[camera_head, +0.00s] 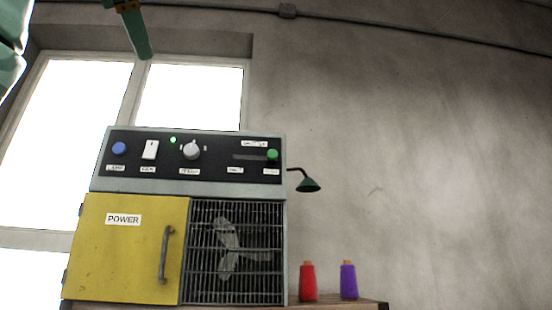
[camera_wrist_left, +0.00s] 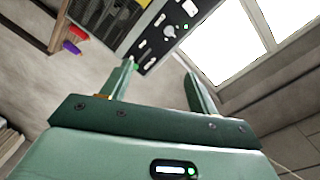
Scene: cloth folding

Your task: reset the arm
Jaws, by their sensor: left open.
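My left gripper (camera_head: 139,36) hangs in from the top of the head view, in front of the window and above the control box. Only a green finger and a dark part by it show there. In the left wrist view the left gripper (camera_wrist_left: 158,66) has its two green fingers wide apart with nothing between them. The box's panel and the window lie beyond them. My right gripper is not in either view. No cloth shows.
A control box (camera_head: 197,190) with a yellow POWER door and a fan grille stands on a wooden surface (camera_head: 340,306). A red spool (camera_head: 308,284), a purple spool (camera_head: 348,282) and a green lamp (camera_head: 308,185) are to its right. The wall right of them is bare.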

